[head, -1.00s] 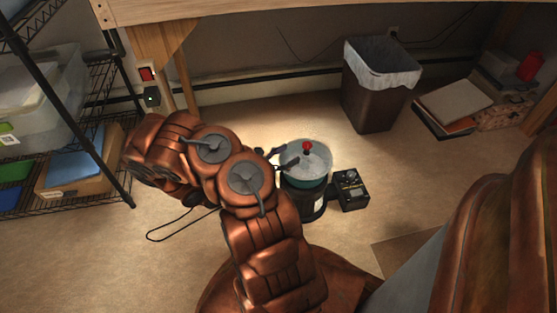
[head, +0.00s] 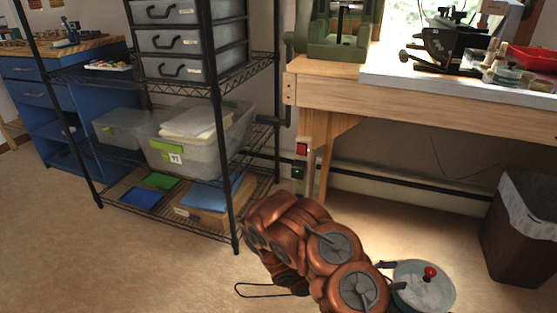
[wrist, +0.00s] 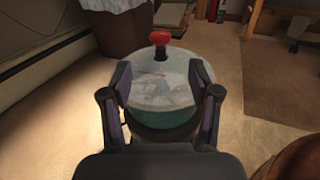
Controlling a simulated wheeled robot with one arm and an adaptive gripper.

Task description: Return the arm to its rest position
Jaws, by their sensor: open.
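My copper-coloured arm reaches out low in the head view. My gripper (head: 390,276) is at the near left edge of a round pot-like vessel with a pale lid (head: 425,285) and a red knob (head: 430,272). In the wrist view, my gripper's dark fingers (wrist: 162,84) are spread apart, one at each side of the lid (wrist: 160,100). The red knob (wrist: 160,40) stands beyond the fingertips. Nothing is lifted. I cannot tell whether the fingers touch the vessel. Its lower body is mostly hidden.
A wooden workbench (head: 400,95) stands behind the arm. A black wire shelf (head: 225,130) with plastic bins is at left. A lined trash bin (head: 515,240) stands at right. A black cable loop (head: 265,290) lies on the floor. Open floor (head: 60,220) shows at far left.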

